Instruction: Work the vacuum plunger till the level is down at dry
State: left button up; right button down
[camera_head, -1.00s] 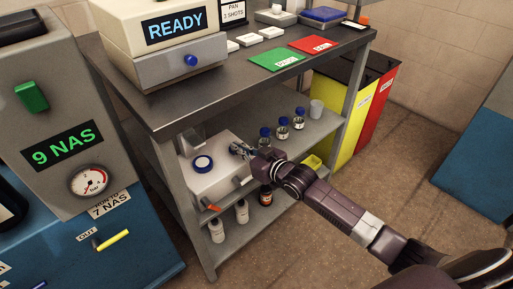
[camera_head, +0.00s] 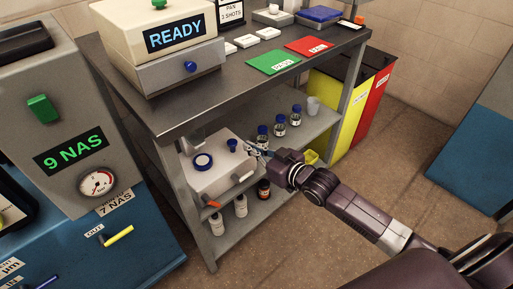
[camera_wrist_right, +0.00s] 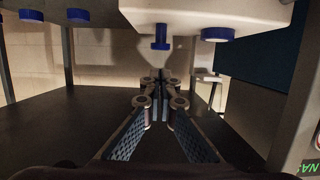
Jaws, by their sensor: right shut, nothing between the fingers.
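A white unit (camera_head: 225,178) stands on the bench's middle shelf. A small blue knob (camera_head: 232,144), which looks like the plunger, stands up from its top. It also shows in the wrist view as a blue knob on a short stem (camera_wrist_right: 161,36), top centre. In the wrist view my right gripper's fingers (camera_wrist_right: 160,80) are shut and empty. No fluid level is readable. My left gripper is not in view.
Several blue-capped bottles (camera_head: 279,126) stand on the shelf behind my gripper. White bottles (camera_head: 217,221) and a brown one stand on the lower shelf. The bench top (camera_head: 225,90) is above. Yellow (camera_head: 350,125) and red bins stand at the right.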

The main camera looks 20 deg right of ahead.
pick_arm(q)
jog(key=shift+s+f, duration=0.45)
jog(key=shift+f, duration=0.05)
pick_arm(e)
jog(key=shift+v, duration=1.2)
